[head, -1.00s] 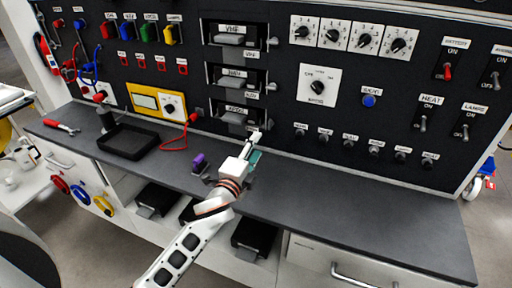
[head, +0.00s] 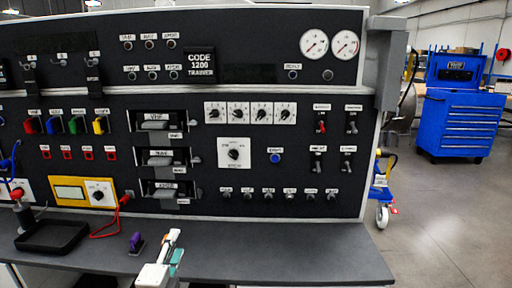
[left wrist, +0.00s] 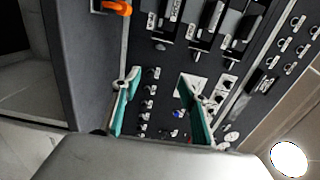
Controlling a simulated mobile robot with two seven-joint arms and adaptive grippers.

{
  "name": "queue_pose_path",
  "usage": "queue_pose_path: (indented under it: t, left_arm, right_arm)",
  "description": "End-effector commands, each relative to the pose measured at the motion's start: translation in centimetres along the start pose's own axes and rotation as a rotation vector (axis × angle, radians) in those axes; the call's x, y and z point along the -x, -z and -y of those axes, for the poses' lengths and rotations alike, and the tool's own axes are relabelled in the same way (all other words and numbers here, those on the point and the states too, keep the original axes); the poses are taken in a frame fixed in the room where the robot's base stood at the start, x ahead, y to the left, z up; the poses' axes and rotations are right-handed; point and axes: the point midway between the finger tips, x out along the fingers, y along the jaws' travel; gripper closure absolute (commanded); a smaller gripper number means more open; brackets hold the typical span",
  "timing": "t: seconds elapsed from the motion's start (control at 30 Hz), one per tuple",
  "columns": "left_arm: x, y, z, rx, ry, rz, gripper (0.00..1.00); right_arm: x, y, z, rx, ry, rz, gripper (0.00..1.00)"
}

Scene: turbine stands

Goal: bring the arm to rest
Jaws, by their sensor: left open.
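My left gripper (head: 173,246) is at the bottom of the head view, above the grey worktop (head: 290,262) and in front of the black trainer panel. Its teal-padded fingers stand apart with nothing between them. They also show in the left wrist view (left wrist: 157,100), with the panel's knobs and switches beyond them. The arm behind the gripper is cut off by the bottom edge of the head view. My right gripper is in neither current view.
A small purple object (head: 136,241) stands on the worktop just left of the gripper. A black tray (head: 52,236) lies farther left. The panel (head: 210,215) rises behind the worktop. The worktop right of the gripper is bare. A blue tool cabinet (head: 460,125) stands far right.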

Motion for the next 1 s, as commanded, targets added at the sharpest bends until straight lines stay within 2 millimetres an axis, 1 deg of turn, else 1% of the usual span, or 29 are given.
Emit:
queue_pose_path:
  t: [0.1, 0.17, 0.2, 0.27, 0.3, 0.37, 0.4, 0.47, 0.5, 0.57, 0.6, 0.7, 0.8, 0.9, 1.0]
  left_arm:
    - [2.3, 0.3, -3.9, 0.115, -0.069, -0.010, 0.57]
    - [3.6, 0.5, -5.9, 0.186, -0.108, -0.013, 0.57]
    - [4.7, 0.6, -7.3, 0.238, -0.136, -0.014, 0.57]
    - [6.4, 0.8, -9.5, 0.319, -0.180, -0.012, 0.57]
    - [7.7, 1.0, -11.1, 0.377, -0.211, -0.009, 0.57]
    - [9.9, 1.3, -13.5, 0.474, -0.262, 0.000, 0.57]
    - [11.6, 1.5, -15.2, 0.545, -0.299, 0.010, 0.57]
    - [14.5, 1.8, -17.8, 0.663, -0.361, 0.033, 0.57]
    - [16.7, 2.0, -19.5, 0.746, -0.403, 0.054, 0.57]
    - [19.9, 2.4, -21.8, 0.867, -0.461, 0.089, 0.57]
    - [21.9, 2.6, -23.1, 0.944, -0.495, 0.115, 0.57]
    - [26.4, 3.0, -25.5, 1.107, -0.566, 0.181, 0.57]
    - [29.6, 3.3, -27.0, 1.223, -0.611, 0.235, 0.57]
    - [31.3, 3.5, -27.7, 1.286, -0.634, 0.267, 0.57]
    - [31.8, 3.6, -27.9, 1.310, -0.641, 0.279, 0.57]
  right_arm:
    - [0.0, 0.2, -0.1, 0.000, -0.001, -0.003, 1.00]
    - [0.0, 0.3, -0.1, 0.000, -0.001, -0.004, 1.00]
    - [0.0, 0.3, -0.1, 0.000, -0.001, -0.005, 1.00]
    - [0.0, 0.6, -0.2, 0.000, -0.003, -0.009, 1.00]
    - [-0.1, 0.8, -0.3, 0.001, -0.004, -0.012, 1.00]
    - [-0.2, 1.1, -0.4, 0.001, -0.006, -0.018, 1.00]
    - [-0.2, 1.2, -0.5, 0.001, -0.006, -0.019, 1.00]
    - [-0.1, 1.3, -0.5, 0.000, -0.006, -0.019, 1.00]
    - [0.0, 1.2, -0.4, -0.001, -0.005, -0.017, 1.00]
    - [0.1, 1.0, -0.3, -0.002, -0.004, -0.014, 1.00]
    - [0.1, 0.9, -0.3, -0.002, -0.004, -0.012, 1.00]
    - [0.2, 0.8, -0.2, -0.003, -0.002, -0.008, 1.00]
    - [0.2, 0.6, -0.2, -0.003, -0.001, -0.005, 1.00]
    - [0.2, 0.4, -0.1, -0.004, 0.000, -0.002, 1.00]
    - [0.2, 0.4, -0.1, -0.004, 0.000, -0.001, 1.00]
